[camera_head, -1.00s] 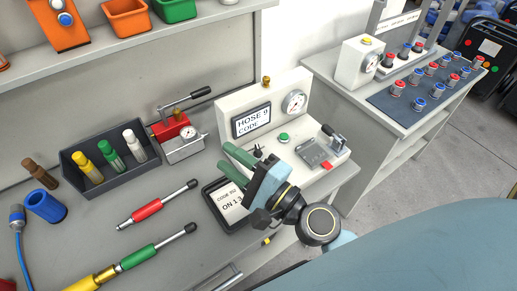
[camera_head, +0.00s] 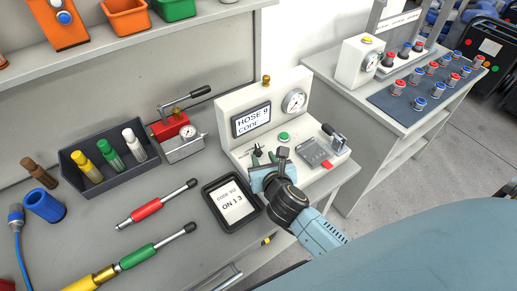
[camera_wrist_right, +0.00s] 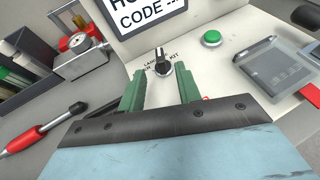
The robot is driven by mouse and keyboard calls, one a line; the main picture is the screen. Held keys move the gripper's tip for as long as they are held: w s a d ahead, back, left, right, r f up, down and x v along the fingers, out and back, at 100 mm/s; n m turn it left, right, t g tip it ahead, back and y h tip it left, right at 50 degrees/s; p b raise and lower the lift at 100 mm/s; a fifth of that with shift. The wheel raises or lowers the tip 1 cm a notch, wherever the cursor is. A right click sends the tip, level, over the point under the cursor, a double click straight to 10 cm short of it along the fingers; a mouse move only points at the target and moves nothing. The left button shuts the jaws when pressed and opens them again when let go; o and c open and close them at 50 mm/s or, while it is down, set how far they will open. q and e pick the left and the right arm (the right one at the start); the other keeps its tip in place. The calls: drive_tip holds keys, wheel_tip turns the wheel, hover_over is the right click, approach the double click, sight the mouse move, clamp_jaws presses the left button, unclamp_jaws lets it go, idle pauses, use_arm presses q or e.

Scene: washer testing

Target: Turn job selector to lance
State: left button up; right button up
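The job selector is a small dark knob (camera_wrist_right: 162,62) with a light pointer mark. It sits on the white test panel (camera_wrist_right: 225,73), below the screen. The knob shows between and just beyond the fingertips; contact cannot be told. In the head view the right gripper (camera_head: 265,158) is at the panel's front left. My left gripper is not in view.
A green button (camera_head: 284,137) and a grey clamp fixture (camera_head: 316,152) are right of the knob. The display (camera_head: 252,119) reads "HOSE 9 CODE".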

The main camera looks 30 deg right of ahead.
sight(259, 150)
drive_tip(key=x, duration=0.6)
drive_tip(key=shift+w+d+f+b, duration=0.1)
drive_tip(key=shift+w+f+b, duration=0.05)
drive_tip(key=shift+w+b, duration=0.25)
drive_tip(key=shift+s, duration=0.1)
clamp_jaws()
